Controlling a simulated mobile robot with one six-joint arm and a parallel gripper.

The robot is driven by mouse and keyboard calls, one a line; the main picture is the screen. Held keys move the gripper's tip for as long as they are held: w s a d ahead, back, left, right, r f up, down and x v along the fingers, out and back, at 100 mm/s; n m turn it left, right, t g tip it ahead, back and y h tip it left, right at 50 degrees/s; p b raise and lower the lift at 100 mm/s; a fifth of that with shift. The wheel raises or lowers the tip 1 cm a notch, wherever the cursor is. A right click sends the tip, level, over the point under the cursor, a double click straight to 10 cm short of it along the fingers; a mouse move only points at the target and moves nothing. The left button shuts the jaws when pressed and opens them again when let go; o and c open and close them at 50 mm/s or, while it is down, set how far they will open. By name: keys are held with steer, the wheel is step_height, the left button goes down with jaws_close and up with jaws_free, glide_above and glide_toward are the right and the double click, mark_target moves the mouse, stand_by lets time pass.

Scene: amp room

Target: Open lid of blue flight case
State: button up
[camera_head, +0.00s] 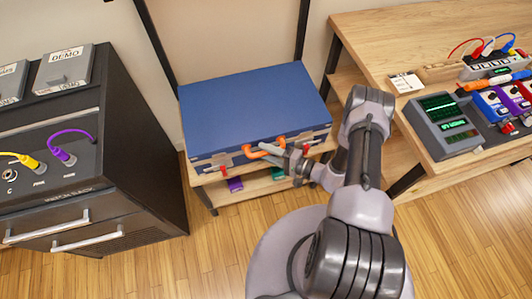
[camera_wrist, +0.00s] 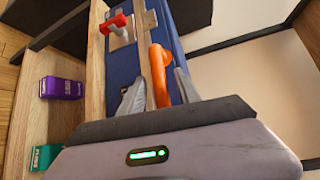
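The blue flight case (camera_head: 250,105) stands on a low wooden shelf unit in the head view, its flat blue lid down. Its front has an orange handle (camera_head: 262,152) and two red latches; the right one (camera_head: 307,149) and the left one (camera_head: 222,168) both show. My gripper (camera_head: 290,160) is at the case's front, at the handle. In the wrist view the orange handle (camera_wrist: 159,75) lies between my two fingers (camera_wrist: 160,88), with narrow gaps beside it; the fingers look open around it. One red latch (camera_wrist: 114,23) shows above left.
A black rack cabinet (camera_head: 95,150) with cables stands left of the case. A wooden desk (camera_head: 375,40) with pedals and a grey device (camera_head: 440,125) is on the right. Purple (camera_wrist: 62,88) and green (camera_wrist: 46,156) boxes sit on the shelf below the case.

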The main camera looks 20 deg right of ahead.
steer(key=shift+w+a, duration=0.15)
jaws_close()
stand_by(1.4)
